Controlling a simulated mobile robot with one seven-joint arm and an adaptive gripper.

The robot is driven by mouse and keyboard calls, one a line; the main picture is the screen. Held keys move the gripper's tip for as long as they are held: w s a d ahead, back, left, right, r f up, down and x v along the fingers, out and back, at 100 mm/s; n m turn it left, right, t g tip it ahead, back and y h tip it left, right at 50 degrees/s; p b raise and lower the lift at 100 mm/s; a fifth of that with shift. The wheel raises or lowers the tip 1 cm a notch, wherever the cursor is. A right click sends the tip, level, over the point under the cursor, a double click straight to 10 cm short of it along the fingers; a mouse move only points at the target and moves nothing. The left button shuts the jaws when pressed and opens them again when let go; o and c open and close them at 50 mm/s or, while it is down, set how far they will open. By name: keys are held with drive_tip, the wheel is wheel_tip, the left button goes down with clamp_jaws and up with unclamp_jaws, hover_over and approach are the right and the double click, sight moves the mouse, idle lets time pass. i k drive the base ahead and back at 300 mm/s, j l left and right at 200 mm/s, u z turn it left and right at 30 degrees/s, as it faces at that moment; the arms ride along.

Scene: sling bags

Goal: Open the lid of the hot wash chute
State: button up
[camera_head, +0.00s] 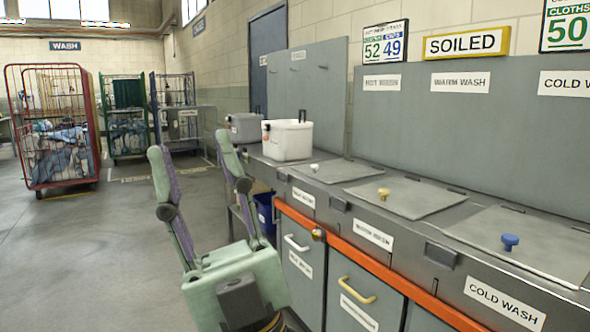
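The hot wash chute is most likely the one with the grey lid (338,171) and small white knob (315,168), lying flat in the counter below a blurred sign (382,82). The lid is shut. My gripper (190,148), pale green with purple inner pads, stands in front of the counter with its fingers pointing up and away from me. The fingers are wide apart with nothing between them. The gripper is left of the lid and knob, not touching them.
A white tub (288,140) stands on the counter beside the lid, with a grey tub (244,128) behind it. Shut warm wash (405,197) and cold wash (525,243) lids lie nearer. An orange rail (372,262) runs along the counter front. The left floor is clear; cage trolleys (60,135) stand beyond.

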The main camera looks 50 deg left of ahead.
sight(339, 171)
drive_tip(key=u, duration=1.2)
drive_tip(key=i, duration=0.7)
drive_tip(key=i+l+u, duration=0.15)
drive_tip(key=i, duration=0.6)
drive_tip(key=i+l, duration=0.15)
drive_tip(key=i, duration=0.55)
drive_tip(key=j+u, duration=0.05)
